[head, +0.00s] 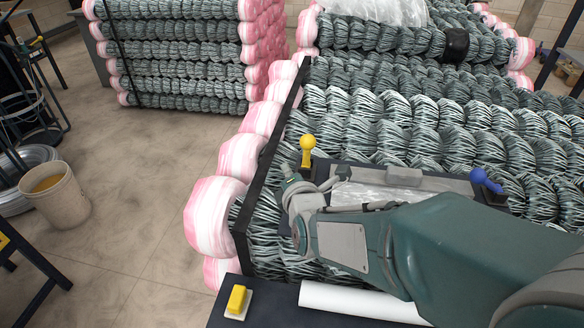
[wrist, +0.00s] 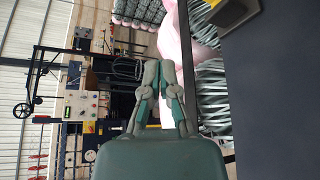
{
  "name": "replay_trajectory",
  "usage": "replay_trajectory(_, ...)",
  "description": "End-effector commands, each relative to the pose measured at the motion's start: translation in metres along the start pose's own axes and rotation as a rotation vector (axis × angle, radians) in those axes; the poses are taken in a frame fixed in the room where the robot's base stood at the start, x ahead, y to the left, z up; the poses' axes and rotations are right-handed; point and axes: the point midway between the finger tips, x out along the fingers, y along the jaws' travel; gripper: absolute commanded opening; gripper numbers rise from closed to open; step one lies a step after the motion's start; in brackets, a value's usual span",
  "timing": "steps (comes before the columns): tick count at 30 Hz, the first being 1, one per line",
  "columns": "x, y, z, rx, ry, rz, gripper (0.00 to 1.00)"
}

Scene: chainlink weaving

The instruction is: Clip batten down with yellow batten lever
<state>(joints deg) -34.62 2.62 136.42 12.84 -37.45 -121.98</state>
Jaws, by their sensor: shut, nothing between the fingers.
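The yellow batten lever (head: 307,145) has a ball knob on a short stem. It stands upright at the left end of a dark bar on the wire rolls in the head view. A grey block (head: 404,176) sits on this bar over clear film; I cannot tell whether it is the batten. A blue lever (head: 480,177) leans at the bar's right end. My gripper (head: 290,172) is just below and left of the yellow lever, apart from its knob. The wrist view shows my gripper's fingers (wrist: 161,68) shut and empty. My arm hides part of the bar.
Pink-wrapped roll ends (head: 212,217) stick out at left. A bucket (head: 56,195) stands on the open floor (head: 140,170).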

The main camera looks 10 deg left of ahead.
Motion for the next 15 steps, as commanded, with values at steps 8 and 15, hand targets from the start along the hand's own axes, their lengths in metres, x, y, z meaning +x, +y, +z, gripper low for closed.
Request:
replay_trajectory(8,0.044,-0.001,0.0,0.0,0.0,-0.003,0.0)
replay_trajectory(15,0.075,-0.001,0.001,0.002,0.0,-0.001,0.0)
